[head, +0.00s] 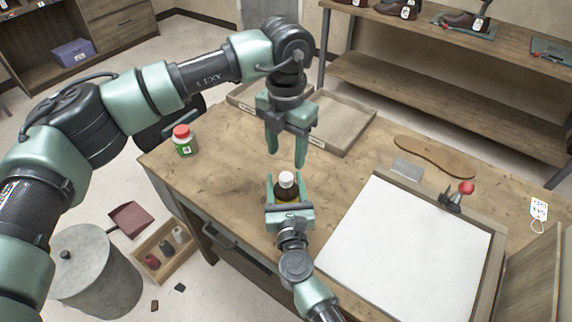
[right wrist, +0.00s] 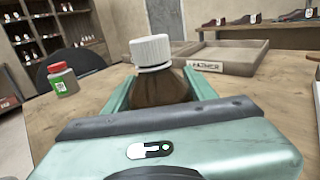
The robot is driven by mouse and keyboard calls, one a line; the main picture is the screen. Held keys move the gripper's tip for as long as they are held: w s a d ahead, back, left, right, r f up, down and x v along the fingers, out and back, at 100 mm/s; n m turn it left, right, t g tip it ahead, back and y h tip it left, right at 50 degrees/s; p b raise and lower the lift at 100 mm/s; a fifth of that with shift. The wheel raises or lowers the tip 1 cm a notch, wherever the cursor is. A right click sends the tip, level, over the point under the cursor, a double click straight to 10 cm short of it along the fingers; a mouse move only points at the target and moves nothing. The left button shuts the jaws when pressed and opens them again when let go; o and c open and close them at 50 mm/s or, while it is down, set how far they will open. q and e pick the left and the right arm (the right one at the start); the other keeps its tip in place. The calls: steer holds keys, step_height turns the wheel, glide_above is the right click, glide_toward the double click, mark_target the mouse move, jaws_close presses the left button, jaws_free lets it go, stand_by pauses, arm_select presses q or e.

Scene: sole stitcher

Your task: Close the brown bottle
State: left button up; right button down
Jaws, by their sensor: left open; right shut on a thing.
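The brown bottle (right wrist: 160,91) stands upright between the fingers of my right gripper (head: 285,179), which is shut on its body. A white ribbed cap (right wrist: 151,50) sits on the bottle's neck; I cannot tell how tight it is. In the head view the cap (head: 286,178) shows from above, with a little of the bottle (head: 286,194) below it. My left gripper (head: 287,153) is open and empty, fingers pointing down, above the cap and apart from it. The bottle's base is hidden by the right gripper.
A green-and-white bottle with a red lid (head: 184,140) stands at the table's left. Wooden trays (head: 335,125) lie behind the left gripper. A white board (head: 405,245), a red-knobbed clamp (head: 466,188) and a brown sole (head: 434,155) are on the right.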

mark_target(287, 201)
arm_select(q)
steer(key=shift+r, duration=2.25)
arm_select(e)
steer(key=shift+c, duration=2.1)
jaws_free()
steer(key=shift+s, duration=0.1)
steer(key=s, duration=0.4)
steer(key=s+b, duration=0.1)
steer(key=s, duration=0.1)
steer(key=shift+s+d+f, duration=0.15)
steer(key=shift+d, duration=0.2)
arm_select(q)
steer(key=shift+f, duration=0.7)
arm_select(e)
steer(key=shift+s, duration=0.6)
steer(key=shift+s, duration=0.1)
